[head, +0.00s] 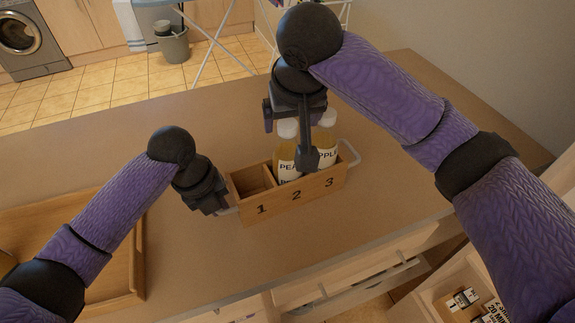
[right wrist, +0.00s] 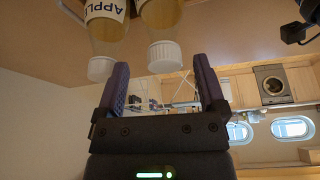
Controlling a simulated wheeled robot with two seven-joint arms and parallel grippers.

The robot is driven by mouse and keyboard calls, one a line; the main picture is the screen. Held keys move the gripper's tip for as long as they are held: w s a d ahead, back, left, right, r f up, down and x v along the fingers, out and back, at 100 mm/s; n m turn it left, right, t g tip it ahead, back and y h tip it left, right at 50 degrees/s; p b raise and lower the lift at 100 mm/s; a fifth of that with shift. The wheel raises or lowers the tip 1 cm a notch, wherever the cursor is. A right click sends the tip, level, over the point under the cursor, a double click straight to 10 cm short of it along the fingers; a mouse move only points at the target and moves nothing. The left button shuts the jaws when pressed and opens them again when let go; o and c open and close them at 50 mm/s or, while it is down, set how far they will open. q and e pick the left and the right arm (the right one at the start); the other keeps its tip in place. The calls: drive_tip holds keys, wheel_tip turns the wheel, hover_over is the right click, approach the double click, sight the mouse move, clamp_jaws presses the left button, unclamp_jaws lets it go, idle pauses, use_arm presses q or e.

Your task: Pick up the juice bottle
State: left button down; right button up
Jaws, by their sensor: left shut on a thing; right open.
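A wooden caddy (head: 296,200) with compartments marked 1, 2 and 3 stands on the counter. A bottle labelled "PEA…" (head: 286,162) stands upright in compartment 2, partly hidden by my right gripper. A bottle labelled "APPLE" (head: 327,150) stands in compartment 3. Both have white caps and yellowish contents. Compartment 1 is empty. My right gripper (head: 289,130) is open over the bottles. In the right wrist view, the pear bottle's cap (right wrist: 165,57) lies ahead of the open fingers, and the apple bottle (right wrist: 107,35) is to the left.
A wooden tray (head: 138,245) lies at the left of the counter (head: 200,135). An open drawer (head: 450,290) with labelled items is at the lower right. The counter behind the caddy is clear.

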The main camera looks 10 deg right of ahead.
sight(287, 162)
drive_tip(key=x, duration=0.5)
drive_tip(key=shift+w+a+f, duration=0.15)
drive_tip(key=shift+a+f, duration=0.05)
clamp_jaws()
idle(1.1)
